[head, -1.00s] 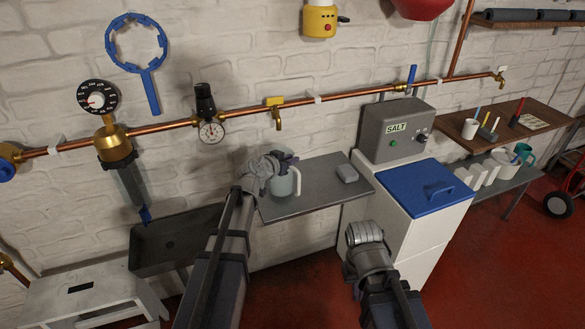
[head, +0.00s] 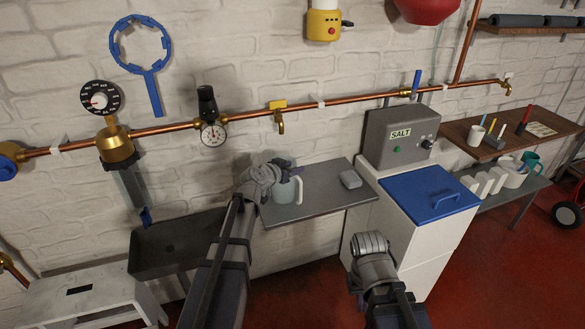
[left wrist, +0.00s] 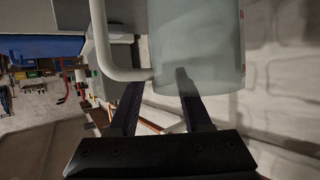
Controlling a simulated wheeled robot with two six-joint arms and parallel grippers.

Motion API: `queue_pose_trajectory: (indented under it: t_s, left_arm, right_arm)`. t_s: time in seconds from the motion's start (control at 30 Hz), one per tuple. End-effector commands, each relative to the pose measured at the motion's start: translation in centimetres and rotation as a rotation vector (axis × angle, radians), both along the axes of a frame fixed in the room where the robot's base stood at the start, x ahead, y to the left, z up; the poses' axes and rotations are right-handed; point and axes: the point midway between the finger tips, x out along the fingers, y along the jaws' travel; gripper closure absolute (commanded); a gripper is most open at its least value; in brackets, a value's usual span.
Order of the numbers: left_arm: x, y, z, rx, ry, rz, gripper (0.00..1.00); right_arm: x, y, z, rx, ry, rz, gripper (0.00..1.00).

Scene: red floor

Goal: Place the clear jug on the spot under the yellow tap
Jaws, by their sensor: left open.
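The clear jug (head: 287,190), pale and translucent with a white handle, stands upright on the grey shelf (head: 335,199). The yellow tap (head: 278,106) is on the copper pipe above it. No marked spot shows under the tap; the jug and my left arm cover part of the shelf. My left gripper (head: 277,170) is at the jug's left side. In the left wrist view the jug (left wrist: 197,45) is close ahead. There my left gripper (left wrist: 158,80) is open, one finger overlapping the jug and the other near the handle's lower end. My right gripper (head: 368,243) is away from the jug, its fingers unclear.
A grey block (head: 351,180) lies on the shelf right of the jug. The salt unit (head: 399,140) and its blue-lidded cabinet (head: 431,192) stand at the shelf's right end. A dark basin (head: 175,243) is to the left. A pressure gauge (head: 213,133) sits on the pipe.

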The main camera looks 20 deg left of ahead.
Motion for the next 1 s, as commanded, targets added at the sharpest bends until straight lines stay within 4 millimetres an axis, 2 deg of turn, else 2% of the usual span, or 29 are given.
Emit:
queue_pose_trajectory:
  t_s: [0.1,0.17,0.5,0.7,1.0]
  left_arm:
    - [0.0,0.0,0.5,0.000,0.000,0.000,0.51]
    - [-0.9,0.2,0.7,-0.001,0.000,0.001,0.51]
    - [-7.0,1.9,3.6,-0.001,0.000,0.001,0.51]
    - [-9.5,2.8,4.6,0.000,0.000,0.001,0.51]
    - [-10.6,3.2,4.9,0.000,0.000,0.000,0.51]
  right_arm:
    - [0.0,0.0,0.5,0.000,0.000,0.000,1.00]
    - [0.0,0.0,0.7,0.000,0.000,0.000,1.00]
    - [0.0,0.0,3.6,0.000,0.000,0.000,1.00]
    - [0.0,0.0,4.6,0.000,0.000,0.000,1.00]
    - [0.0,0.0,4.9,0.000,0.000,0.000,1.00]
